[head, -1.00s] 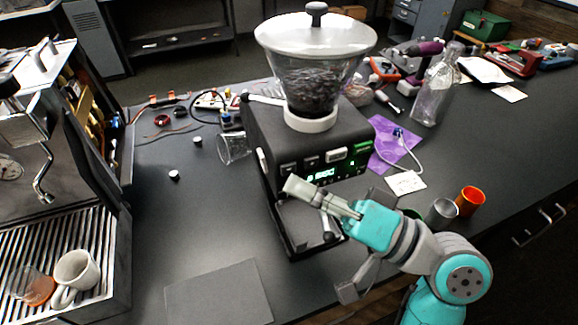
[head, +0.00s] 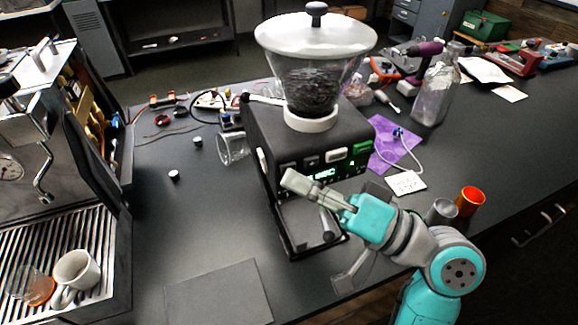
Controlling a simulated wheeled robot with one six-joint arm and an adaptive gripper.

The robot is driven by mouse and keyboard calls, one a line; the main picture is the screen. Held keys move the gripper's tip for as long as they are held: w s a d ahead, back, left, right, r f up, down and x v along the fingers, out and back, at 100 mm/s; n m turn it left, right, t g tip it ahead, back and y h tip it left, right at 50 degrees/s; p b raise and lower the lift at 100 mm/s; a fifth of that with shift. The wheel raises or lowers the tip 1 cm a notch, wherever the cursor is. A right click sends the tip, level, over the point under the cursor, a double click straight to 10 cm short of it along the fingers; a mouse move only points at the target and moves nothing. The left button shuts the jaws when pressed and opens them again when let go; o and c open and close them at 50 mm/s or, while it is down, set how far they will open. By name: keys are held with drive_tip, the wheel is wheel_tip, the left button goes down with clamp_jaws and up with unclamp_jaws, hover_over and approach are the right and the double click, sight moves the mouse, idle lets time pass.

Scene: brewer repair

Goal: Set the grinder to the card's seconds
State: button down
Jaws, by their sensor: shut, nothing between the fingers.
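The grinder (head: 268,135) is a black box with a clear hopper (head: 309,85) of dark beans under a white lid. Its front panel has several buttons (head: 335,155) and a green lit display (head: 322,175), whose digits are too small to read. A small white card (head: 405,184) with dark writing lies on the counter right of the grinder; I cannot read it. My gripper (head: 288,178) is shut and empty, in front of the grinder's front panel, near the left end of the display. I cannot tell whether it touches the panel.
An espresso machine (head: 72,165) with a white mug (head: 76,272) on its drip tray stands at the left. A metal cup (head: 441,211) and an orange cup (head: 470,200) stand right of my arm. A dark mat (head: 218,294) lies in front. The counter between machine and grinder is mostly clear.

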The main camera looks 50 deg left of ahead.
drive_tip(key=shift+a, duration=0.15)
idle(0.6)
drive_tip(key=shift+s+d, duration=0.25)
drive_tip(key=shift+d, duration=0.45)
drive_tip(key=d, duration=0.1)
drive_tip(key=s+d, duration=0.1)
drive_tip(key=d, duration=0.1)
drive_tip(key=s+d, duration=0.1)
drive_tip(key=shift+d, duration=0.3)
idle(0.8)
